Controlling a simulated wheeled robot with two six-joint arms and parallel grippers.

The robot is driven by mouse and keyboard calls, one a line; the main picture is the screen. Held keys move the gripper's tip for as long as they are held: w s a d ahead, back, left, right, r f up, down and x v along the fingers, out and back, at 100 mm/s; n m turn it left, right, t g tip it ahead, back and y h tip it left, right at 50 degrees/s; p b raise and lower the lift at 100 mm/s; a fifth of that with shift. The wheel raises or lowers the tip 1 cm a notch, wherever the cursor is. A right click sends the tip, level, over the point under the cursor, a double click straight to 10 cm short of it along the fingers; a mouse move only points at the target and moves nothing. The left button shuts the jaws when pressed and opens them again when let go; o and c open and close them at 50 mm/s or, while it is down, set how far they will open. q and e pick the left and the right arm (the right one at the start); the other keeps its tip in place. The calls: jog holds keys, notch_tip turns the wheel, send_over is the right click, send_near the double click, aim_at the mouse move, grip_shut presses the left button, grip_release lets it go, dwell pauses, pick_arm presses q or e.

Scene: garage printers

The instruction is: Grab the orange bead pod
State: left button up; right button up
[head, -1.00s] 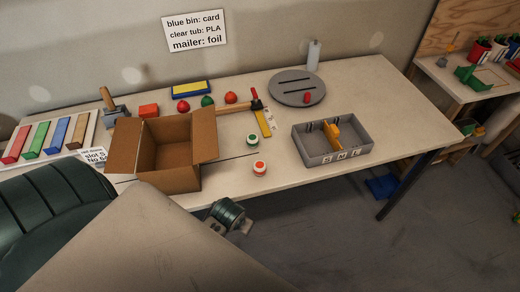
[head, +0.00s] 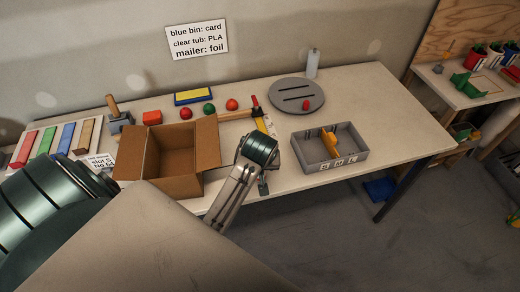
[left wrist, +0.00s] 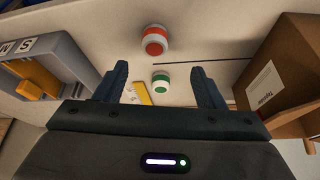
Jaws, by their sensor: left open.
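The orange bead pod (left wrist: 155,40) is a small white-banded round pod with an orange-red top, standing on the table in the left wrist view. A matching green-topped pod (left wrist: 161,83) stands beside it, apart from it. My left gripper (left wrist: 160,74) is open and empty; the green pod shows between its fingers, the orange pod beyond their tips. In the head view my left gripper (head: 264,183) is over the table's front part, and my arm hides both pods. My right gripper is not in view.
An open cardboard box (head: 174,186) stands left of my gripper. A grey divided tray (head: 361,154) with an orange-yellow piece stands to the right. Behind are a hammer (head: 237,115), a grey disc (head: 297,88) and several coloured balls. The table's right end is clear.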

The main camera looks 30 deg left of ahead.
pick_arm(q)
jog(key=x, duration=0.2)
jog(key=p+x, duration=0.1)
jog(key=x, duration=0.2)
jog(key=shift+w+r, duration=0.15)
jog(key=shift+w, duration=0.2)
jog(key=shift+w+a+f, duration=0.1)
jog(key=shift+f, duration=0.15)
jog(key=shift+w+f+p, duration=0.2)
jog(key=shift+f+p, duration=0.4)
jog(key=shift+p, duration=0.2)
jog(key=p+x, duration=0.1)
jog(key=x, duration=0.2)
jog(key=shift+f, duration=0.1)
jog(key=shift+w+f, duration=0.1)
jog(key=shift+f, duration=0.3)
jog(key=c, duration=1.1)
